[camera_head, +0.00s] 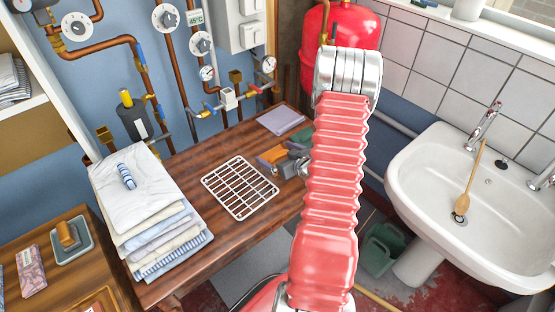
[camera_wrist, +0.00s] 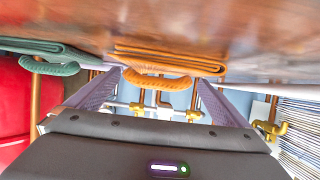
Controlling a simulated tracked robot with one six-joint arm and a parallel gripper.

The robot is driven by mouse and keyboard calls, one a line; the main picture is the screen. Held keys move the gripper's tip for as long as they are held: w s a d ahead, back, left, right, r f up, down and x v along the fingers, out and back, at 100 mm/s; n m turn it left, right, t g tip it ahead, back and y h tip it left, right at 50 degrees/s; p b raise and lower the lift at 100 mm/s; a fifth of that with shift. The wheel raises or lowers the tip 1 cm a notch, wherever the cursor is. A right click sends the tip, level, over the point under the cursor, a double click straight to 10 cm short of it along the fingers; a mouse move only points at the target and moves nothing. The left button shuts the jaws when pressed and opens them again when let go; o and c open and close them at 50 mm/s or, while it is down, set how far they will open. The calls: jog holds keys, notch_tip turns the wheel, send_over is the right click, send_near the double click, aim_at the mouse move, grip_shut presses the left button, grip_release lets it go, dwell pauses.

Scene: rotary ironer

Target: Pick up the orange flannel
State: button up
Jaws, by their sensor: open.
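The orange flannel (camera_head: 271,155) lies folded on the dark wooden table, just left of my gripper (camera_head: 288,164), which partly hides it. In the wrist view, the orange flannel (camera_wrist: 170,57) shows as a flat folded stack with a rounded orange loop (camera_wrist: 160,80) along it. My gripper (camera_wrist: 159,78) is open there, its two purple-grey fingers spread on either side of the loop. Nothing is held. I cannot tell whether the fingertips touch the cloth.
A green folded cloth (camera_wrist: 50,55) lies beside the flannel. A lilac cloth (camera_head: 280,121) lies behind it. A white wire rack (camera_head: 240,187) is to the left, then a tall linen stack (camera_head: 150,210). A white sink (camera_head: 470,200) stands at the right.

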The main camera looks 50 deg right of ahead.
aim_at(276, 153)
jog(key=c, duration=0.8)
jog(key=shift+r, duration=5)
jog(key=shift+a, duration=0.1)
